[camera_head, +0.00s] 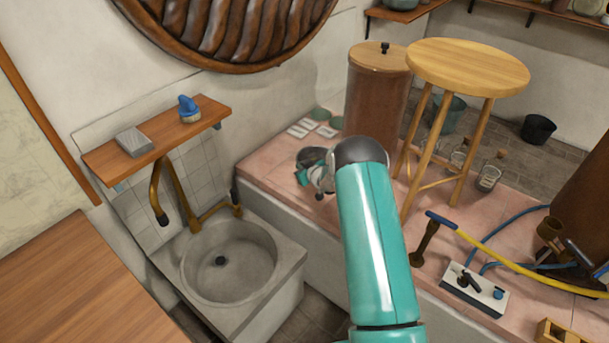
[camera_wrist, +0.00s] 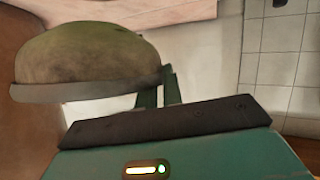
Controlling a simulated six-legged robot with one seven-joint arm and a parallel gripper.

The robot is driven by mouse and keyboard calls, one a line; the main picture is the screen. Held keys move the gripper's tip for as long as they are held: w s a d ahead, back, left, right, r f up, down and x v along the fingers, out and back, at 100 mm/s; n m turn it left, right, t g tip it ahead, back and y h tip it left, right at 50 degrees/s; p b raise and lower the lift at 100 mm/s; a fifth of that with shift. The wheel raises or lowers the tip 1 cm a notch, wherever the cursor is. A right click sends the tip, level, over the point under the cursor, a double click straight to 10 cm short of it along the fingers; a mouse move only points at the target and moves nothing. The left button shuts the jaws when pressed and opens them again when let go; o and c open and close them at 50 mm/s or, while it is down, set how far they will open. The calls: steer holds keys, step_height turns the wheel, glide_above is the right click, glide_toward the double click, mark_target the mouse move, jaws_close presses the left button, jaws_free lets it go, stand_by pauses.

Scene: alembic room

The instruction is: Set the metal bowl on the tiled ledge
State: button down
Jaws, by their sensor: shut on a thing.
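The metal bowl (camera_wrist: 85,58) is a dull grey-brown dome shape in the wrist view, with its rim at the fingers. My gripper (camera_wrist: 160,88) is shut on that rim. In the head view my gripper (camera_head: 318,178) is over the left part of the pink tiled ledge (camera_head: 268,177), and a dark grey rounded thing beside it (camera_head: 311,155) looks like the bowl. I cannot tell whether the bowl touches the ledge.
A brown lidded cylinder (camera_head: 375,100) and a wooden stool (camera_head: 468,68) stand on the ledge behind and right of my gripper. Small white cards (camera_head: 307,127) lie behind. A stone basin (camera_head: 230,262) is at the left. Hoses and a white box (camera_head: 474,290) lie at the right.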

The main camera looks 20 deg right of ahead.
steer(key=w+f, duration=0.1)
steer(key=f, duration=0.1)
steer(key=w+d+f, duration=0.1)
steer(key=w+f, duration=0.1)
steer(key=w+d+f, duration=0.1)
steer(key=w+f, duration=0.1)
steer(key=shift+d, duration=0.2)
step_height(320, 180, down, 3)
steer(key=c, duration=1.5)
jaws_free()
steer(key=shift+s+f, duration=0.1)
steer(key=shift+c, duration=0.2)
